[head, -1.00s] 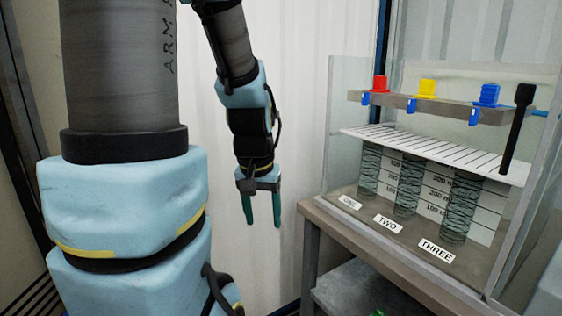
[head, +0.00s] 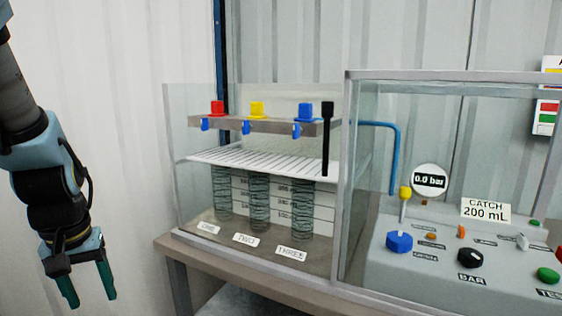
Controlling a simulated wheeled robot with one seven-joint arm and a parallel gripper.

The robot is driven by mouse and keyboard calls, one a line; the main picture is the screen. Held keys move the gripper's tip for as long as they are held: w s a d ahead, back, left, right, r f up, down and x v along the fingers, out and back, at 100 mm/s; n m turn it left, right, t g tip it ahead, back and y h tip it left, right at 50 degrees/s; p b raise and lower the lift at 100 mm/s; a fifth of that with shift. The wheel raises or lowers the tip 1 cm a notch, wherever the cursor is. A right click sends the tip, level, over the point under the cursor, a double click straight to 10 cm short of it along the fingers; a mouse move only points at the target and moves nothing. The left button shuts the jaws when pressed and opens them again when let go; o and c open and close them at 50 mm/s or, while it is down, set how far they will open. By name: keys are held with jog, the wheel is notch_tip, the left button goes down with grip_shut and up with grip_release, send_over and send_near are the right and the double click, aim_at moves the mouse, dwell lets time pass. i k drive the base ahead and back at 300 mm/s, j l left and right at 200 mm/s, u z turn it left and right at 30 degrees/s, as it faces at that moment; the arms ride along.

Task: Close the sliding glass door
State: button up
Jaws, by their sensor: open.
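A glass-walled enclosure (head: 174,150) stands on a bench, with a left bay and a framed right bay. A black upright bar (head: 327,138), which looks like the sliding door's handle, is near the post between the bays. The clear pane's edges are hard to make out, so I cannot tell how far the door stands open. My gripper (head: 88,286) hangs at the lower left, fingers down, open and empty. It is in front of the white wall, left of the enclosure and apart from it.
The left bay holds three tubes (head: 258,203) under a white shelf and red, yellow and blue valves (head: 257,110). The right bay shows a control panel (head: 400,270) with knobs and a gauge (head: 430,180). The bench edge (head: 190,256) lies between my gripper and the enclosure.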

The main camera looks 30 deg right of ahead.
aim_at(470, 76)
jog(key=k+l+z, duration=0.5)
jog(key=k+l, duration=0.15)
jog(key=l, duration=0.15)
